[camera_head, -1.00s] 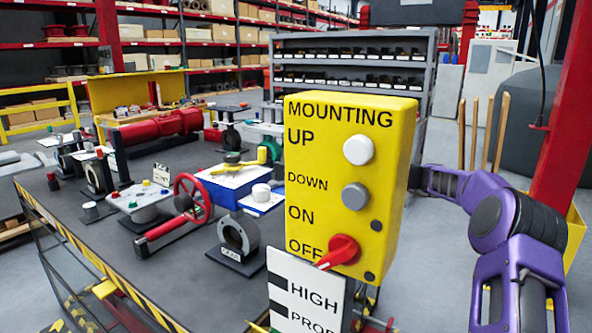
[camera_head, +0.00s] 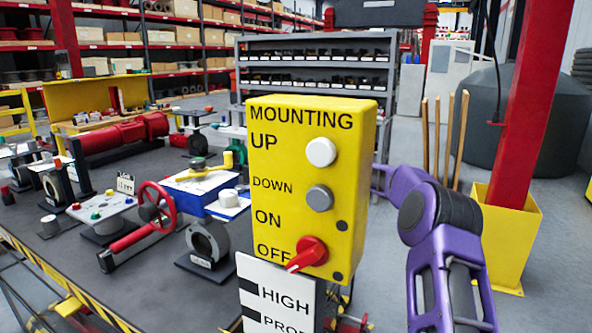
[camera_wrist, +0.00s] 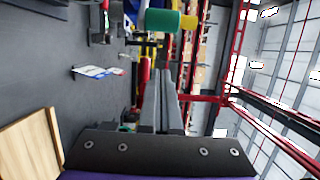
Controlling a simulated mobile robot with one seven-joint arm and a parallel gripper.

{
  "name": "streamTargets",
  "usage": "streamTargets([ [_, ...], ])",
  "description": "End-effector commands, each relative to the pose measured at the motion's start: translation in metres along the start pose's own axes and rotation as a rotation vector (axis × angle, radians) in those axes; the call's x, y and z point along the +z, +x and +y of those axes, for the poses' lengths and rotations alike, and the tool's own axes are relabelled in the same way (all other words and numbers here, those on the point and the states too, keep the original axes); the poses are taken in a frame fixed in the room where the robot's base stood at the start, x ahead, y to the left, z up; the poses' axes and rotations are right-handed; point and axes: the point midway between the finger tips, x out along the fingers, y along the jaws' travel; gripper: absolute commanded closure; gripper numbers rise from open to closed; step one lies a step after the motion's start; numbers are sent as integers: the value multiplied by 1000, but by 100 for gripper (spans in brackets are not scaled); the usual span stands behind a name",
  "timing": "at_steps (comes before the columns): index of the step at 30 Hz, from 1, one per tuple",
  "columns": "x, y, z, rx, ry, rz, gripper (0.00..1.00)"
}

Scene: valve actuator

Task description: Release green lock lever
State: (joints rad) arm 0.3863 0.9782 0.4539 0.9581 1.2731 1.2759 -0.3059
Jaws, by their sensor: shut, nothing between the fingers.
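My gripper is hidden there behind the yellow control box.
The yellow control box (camera_head: 305,185) with buttons and a red switch (camera_head: 309,253) stands in front of my purple arm. A red handwheel (camera_head: 156,207) and valves stand on the dark table (camera_head: 150,285). A yellow bin (camera_head: 508,235) and red post (camera_head: 525,110) are on the right.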

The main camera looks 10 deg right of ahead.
Motion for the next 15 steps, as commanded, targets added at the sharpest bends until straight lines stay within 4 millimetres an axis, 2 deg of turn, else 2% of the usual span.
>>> streamTargets([
  [2,1,20,-1,0,-2,-4,100],
  [15,34,6,-1,0,-1,1,100],
])
